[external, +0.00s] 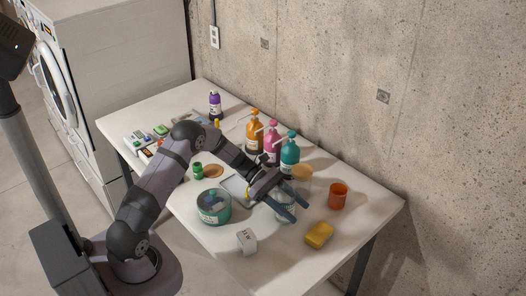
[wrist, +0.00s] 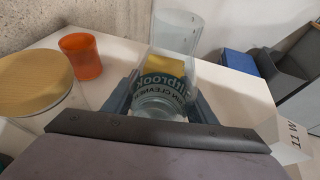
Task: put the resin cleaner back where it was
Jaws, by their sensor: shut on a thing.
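In the external view the clear container (external: 284,212) is mostly hidden between my fingers. My gripper (external: 290,203) is shut on it, with one finger on each side, as the wrist view (wrist: 160,105) also shows. The container is over the right part of the white table; I cannot tell whether its base touches the top.
Several pump bottles (external: 289,152) stand behind. Bare tabletop (external: 375,206) lies at the right.

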